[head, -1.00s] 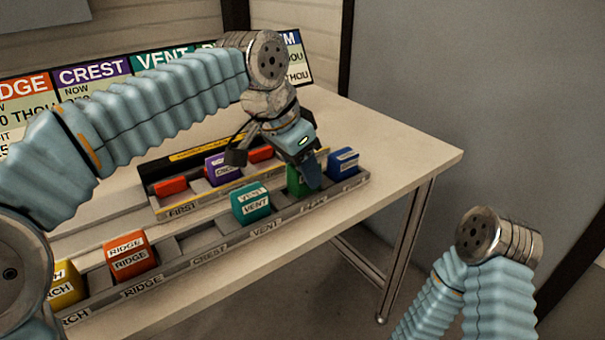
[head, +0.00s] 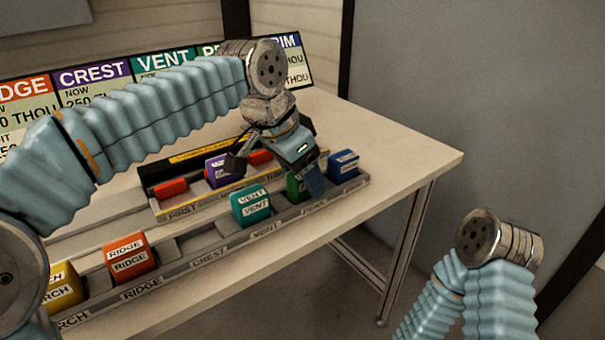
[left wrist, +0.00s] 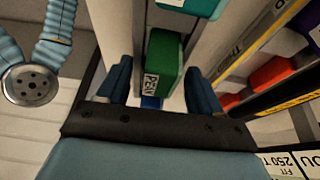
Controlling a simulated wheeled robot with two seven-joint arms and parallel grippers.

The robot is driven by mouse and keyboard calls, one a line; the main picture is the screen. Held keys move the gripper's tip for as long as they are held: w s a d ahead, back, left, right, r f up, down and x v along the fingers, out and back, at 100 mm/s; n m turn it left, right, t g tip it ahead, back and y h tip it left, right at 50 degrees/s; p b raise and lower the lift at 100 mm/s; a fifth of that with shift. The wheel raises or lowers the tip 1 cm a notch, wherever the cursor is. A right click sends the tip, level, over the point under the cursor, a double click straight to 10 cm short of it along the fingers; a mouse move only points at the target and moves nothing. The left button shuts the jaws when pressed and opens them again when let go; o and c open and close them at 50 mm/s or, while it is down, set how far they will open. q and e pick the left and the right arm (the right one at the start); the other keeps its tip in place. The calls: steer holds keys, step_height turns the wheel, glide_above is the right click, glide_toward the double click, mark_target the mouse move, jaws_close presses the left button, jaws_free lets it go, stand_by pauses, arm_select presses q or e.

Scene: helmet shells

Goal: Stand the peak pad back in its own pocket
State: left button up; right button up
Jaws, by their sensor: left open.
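The green peak pad (head: 294,186) is in the front rail's peak pocket, between the teal vent pad and a blue pad. My left gripper (head: 306,182) is over it from above, and one finger hides its right part in the head view. In the left wrist view the peak pad (left wrist: 163,62) lies between the two spread fingers of the left gripper (left wrist: 158,88), with gaps on both sides. Its label faces the camera's lower left. Whether its base is fully seated is hidden. My right arm shows at the lower right, but its gripper is out of view.
The teal vent pad (head: 251,207) and blue pad (head: 343,165) flank the peak pad. An orange ridge pad (head: 129,257) and a yellow pad (head: 62,288) stand further left. A rear tray (head: 160,214) holds purple and red pads. The table's right end is bare.

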arm_select(q)
steer(key=p+v, duration=0.2)
steer(key=v, duration=0.9)
steer(key=shift+r, duration=0.4)
